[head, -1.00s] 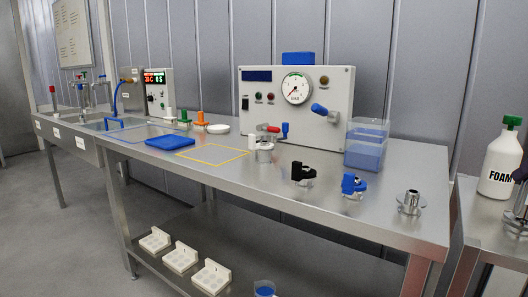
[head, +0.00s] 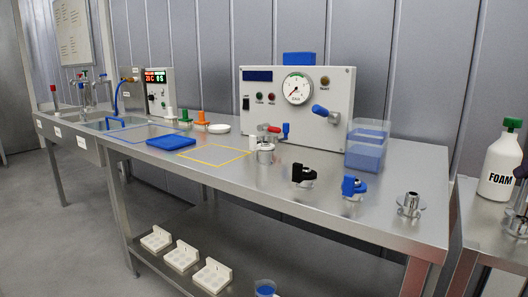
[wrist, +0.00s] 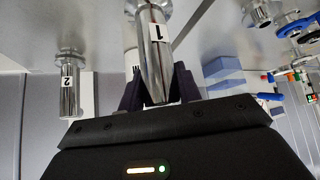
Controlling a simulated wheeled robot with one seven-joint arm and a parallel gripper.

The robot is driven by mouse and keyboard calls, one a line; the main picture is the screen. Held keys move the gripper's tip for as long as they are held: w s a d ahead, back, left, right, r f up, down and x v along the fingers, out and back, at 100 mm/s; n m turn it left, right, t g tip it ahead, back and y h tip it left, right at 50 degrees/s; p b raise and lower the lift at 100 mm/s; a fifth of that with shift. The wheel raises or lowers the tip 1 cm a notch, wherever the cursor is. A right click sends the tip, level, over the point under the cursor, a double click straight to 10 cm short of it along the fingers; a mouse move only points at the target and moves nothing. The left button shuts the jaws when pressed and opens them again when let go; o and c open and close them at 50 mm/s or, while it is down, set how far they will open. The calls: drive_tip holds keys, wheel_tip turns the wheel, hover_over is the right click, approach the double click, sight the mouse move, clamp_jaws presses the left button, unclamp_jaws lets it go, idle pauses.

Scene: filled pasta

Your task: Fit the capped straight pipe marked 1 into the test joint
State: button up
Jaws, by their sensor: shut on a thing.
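The straight pipe marked 1 (wrist: 154,50) is a shiny metal tube with a white label and a flange at its upper end in the wrist view. My gripper (wrist: 153,88) is shut on it, with a dark finger on each side. In the head view, my gripper's dark tip (head: 521,171) just shows at the right edge, above a metal piece with a flange (head: 513,215) on the side table. I cannot tell whether the pipe touches the table. A metal fitting (head: 265,153) stands before the gauge box (head: 297,105); I cannot tell surely that it is the test joint.
A FOAM bottle (head: 499,165) stands near.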

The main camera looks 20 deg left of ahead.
drive_tip(key=shift+r, duration=0.15)
drive_tip(key=shift+r, duration=2.15)
